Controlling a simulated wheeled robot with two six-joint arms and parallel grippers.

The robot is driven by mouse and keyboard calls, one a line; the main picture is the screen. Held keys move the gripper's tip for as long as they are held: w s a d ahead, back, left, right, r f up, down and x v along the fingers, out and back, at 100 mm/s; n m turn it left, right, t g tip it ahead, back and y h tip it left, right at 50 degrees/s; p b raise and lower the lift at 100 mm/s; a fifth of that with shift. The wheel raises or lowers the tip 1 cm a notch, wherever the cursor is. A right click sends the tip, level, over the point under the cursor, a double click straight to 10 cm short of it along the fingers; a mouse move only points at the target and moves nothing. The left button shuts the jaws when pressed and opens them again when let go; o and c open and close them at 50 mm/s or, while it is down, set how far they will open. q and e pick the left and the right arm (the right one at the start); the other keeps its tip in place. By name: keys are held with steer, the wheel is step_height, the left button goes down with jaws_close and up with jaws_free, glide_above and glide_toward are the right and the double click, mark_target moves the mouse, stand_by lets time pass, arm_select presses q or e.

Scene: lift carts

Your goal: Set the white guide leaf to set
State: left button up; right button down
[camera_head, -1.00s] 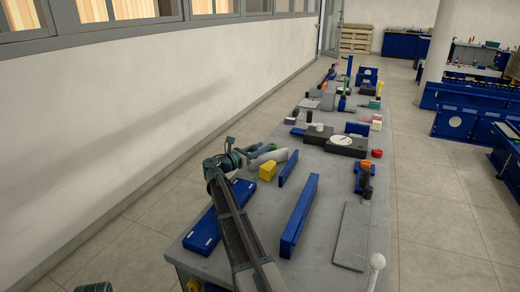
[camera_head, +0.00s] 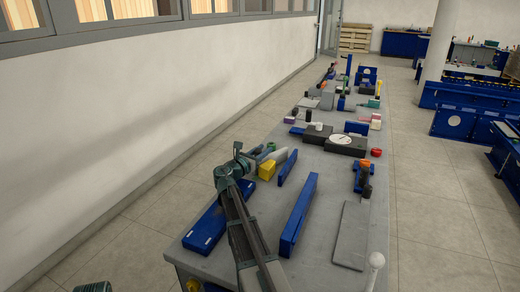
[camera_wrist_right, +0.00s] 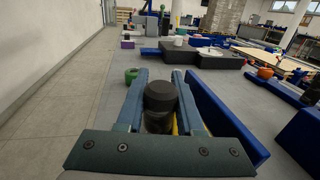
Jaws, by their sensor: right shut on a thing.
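A pale grey-white piece (camera_head: 284,161), possibly the white guide leaf, lies beside the yellow block (camera_head: 267,171) on the table's left side; its setting cannot be read. My right gripper (camera_head: 261,153) is just left of it, low over the table, partly overlapping it in the head view. In the right wrist view my right gripper (camera_wrist_right: 160,80) is shut on a black round knob (camera_wrist_right: 160,97), which stands between its fingers. What the knob is joined to is hidden by the gripper. My left gripper's jaws do not show.
A blue flat box (camera_head: 206,228) lies at the table's left edge. A light grey plate (camera_head: 352,237) and a white ball knob (camera_head: 376,260) are at the right. Black blocks (camera_head: 345,146) stand farther back.

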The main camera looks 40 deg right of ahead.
steer(key=shift+s, duration=0.85)
steer(key=c, duration=0.5)
jaws_free()
steer(key=shift+c, duration=0.2)
steer(key=v, duration=1.3)
steer(key=shift+s+a, duration=0.2)
steer(key=shift+a, duration=0.15)
